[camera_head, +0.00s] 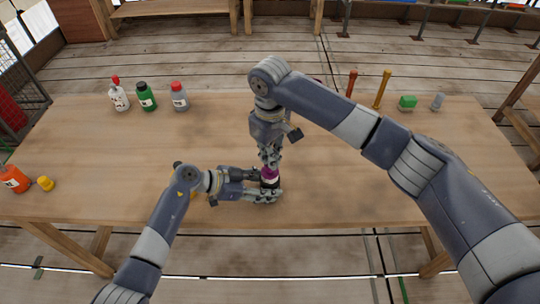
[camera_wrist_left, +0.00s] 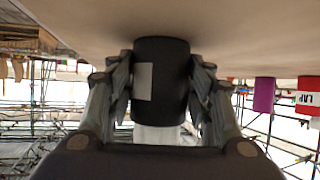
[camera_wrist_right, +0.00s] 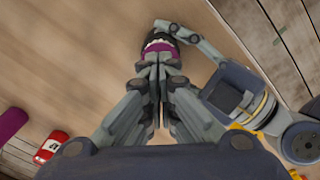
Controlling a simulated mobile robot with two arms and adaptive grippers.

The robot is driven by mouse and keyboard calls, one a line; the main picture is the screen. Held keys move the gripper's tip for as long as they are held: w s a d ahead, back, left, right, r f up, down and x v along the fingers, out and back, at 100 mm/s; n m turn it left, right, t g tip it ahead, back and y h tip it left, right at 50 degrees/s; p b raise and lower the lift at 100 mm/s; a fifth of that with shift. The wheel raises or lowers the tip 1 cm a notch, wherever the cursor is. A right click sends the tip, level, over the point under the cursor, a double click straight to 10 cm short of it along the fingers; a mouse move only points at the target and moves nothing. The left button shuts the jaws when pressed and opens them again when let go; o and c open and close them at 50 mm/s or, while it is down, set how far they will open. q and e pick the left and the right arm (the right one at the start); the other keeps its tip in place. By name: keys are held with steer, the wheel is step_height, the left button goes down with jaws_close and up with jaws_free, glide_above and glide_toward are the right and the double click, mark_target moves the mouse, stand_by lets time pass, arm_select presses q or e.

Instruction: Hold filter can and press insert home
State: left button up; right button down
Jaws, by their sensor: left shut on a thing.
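The black filter can (camera_wrist_left: 172,85) with a pale label stands on the table between the fingers of my left gripper (camera_wrist_left: 160,88), which is shut on it. In the head view the left gripper (camera_head: 266,192) holds the can low down from the left. The insert shows as a purple top (camera_head: 270,173) with a white part under it, above the can. My right gripper (camera_head: 270,160) points down from above with its fingers together, tips at the purple top (camera_wrist_right: 160,54). The right fingers hide part of the top; how deep the insert sits cannot be told.
White (camera_head: 119,99), green (camera_head: 146,97) and grey (camera_head: 179,97) bottles stand at the back left, an orange bottle (camera_head: 14,179) at the left edge. A red can (camera_wrist_right: 52,146) and a purple cylinder (camera_wrist_right: 11,123) stand beyond the right gripper. The table's middle left is clear.

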steer(key=shift+r, duration=3.5)
arm_select(q)
steer(key=o, duration=0.9)
